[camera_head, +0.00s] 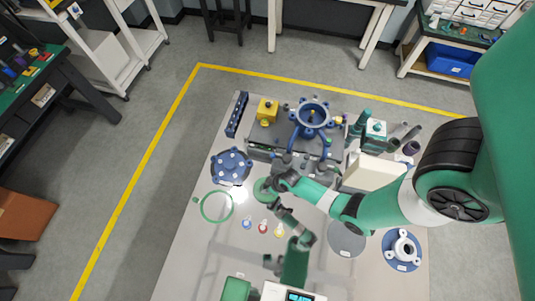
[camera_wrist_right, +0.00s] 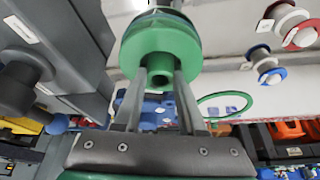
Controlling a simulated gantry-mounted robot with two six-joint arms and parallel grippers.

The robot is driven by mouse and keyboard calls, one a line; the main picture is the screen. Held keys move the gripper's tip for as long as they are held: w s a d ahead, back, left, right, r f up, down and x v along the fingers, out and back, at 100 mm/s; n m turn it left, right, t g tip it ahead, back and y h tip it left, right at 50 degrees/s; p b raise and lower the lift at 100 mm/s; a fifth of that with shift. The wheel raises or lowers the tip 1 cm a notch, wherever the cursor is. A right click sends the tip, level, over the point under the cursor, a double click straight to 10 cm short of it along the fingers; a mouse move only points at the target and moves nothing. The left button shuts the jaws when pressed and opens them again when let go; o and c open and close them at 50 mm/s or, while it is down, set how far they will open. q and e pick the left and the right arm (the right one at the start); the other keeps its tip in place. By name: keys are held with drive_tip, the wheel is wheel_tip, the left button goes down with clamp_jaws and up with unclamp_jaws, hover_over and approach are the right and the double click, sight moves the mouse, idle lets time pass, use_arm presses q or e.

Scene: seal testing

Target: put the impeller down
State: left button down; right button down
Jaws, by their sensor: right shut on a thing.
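The impeller, a round green part with a narrower hub, shows large in the right wrist view (camera_wrist_right: 160,45) and as a small green disc in the head view (camera_head: 263,189). My right gripper (camera_head: 274,184) is shut on its hub, with a grey finger on each side in the right wrist view (camera_wrist_right: 161,88). The gripper hides part of the impeller in the head view. I cannot tell whether the impeller touches the table mat or hangs just above it. My left gripper is not seen.
A blue bolted flange (camera_head: 231,166) lies behind and left, and a green ring (camera_head: 216,206) lies left. A grey fixture with a blue housing (camera_head: 312,114) stands behind. Small coloured parts (camera_head: 263,228) lie in front, near a green jointed apparatus (camera_head: 295,262). Bare mat is at front left (camera_head: 195,262).

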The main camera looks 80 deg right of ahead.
drive_tip(key=shift+f, duration=0.2)
drive_tip(key=shift+c, duration=2.4)
unclamp_jaws()
drive_tip(key=shift+r, duration=0.1)
drive_tip(key=p+v, duration=0.7)
drive_tip(key=v, duration=0.5)
drive_tip(key=shift+r, duration=0.1)
